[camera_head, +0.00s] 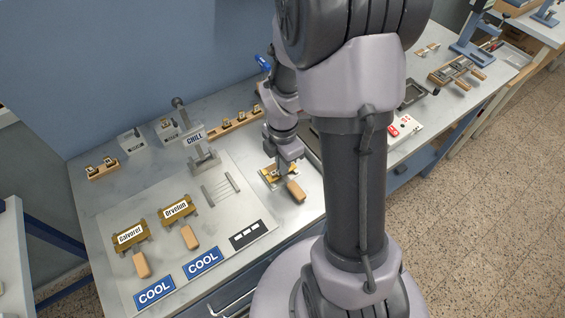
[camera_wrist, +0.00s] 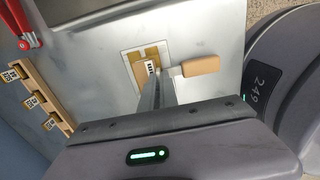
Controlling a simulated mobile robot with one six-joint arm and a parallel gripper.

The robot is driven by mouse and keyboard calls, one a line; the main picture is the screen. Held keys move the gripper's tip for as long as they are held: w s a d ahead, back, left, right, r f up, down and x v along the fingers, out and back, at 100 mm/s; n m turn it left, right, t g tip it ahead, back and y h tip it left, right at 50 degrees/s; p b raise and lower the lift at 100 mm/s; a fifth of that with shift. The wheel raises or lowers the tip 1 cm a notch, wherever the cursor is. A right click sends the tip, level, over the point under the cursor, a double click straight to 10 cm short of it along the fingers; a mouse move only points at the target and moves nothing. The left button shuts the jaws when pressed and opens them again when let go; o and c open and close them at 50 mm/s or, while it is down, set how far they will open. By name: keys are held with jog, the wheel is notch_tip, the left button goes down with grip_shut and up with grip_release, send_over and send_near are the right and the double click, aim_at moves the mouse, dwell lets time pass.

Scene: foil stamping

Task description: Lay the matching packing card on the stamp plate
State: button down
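My gripper (camera_head: 284,166) is low over a gold-brown plate (camera_head: 267,172) with a wooden handle (camera_head: 296,191) on the bench. In the wrist view the fingers (camera_wrist: 157,82) point down at this plate (camera_wrist: 136,58), which lies on a pale square base. A small black-and-white label (camera_wrist: 150,67) shows at the fingertips. The fingers look close together, but I cannot tell whether they grip the labelled piece. Two more gold-brown plates, Calvorel (camera_head: 128,237) and Orvelon (camera_head: 177,209), lie at left with wooden handles. Small labelled pieces stand in a wooden rack (camera_wrist: 40,90).
A press with a CHILL sign (camera_head: 195,137) stands behind the plates. Two blue COOL signs (camera_head: 203,262) and a black-and-white strip (camera_head: 248,235) lie along the front. Another wooden rack (camera_head: 103,170) is at the back left.

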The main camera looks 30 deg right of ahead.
jog(key=c, duration=1.6)
grip_release()
jog(key=shift+o, duration=0.2)
notch_tip(320, 180, up, 18)
jog(key=p, duration=0.6)
jog(key=shift+f, duration=0.25)
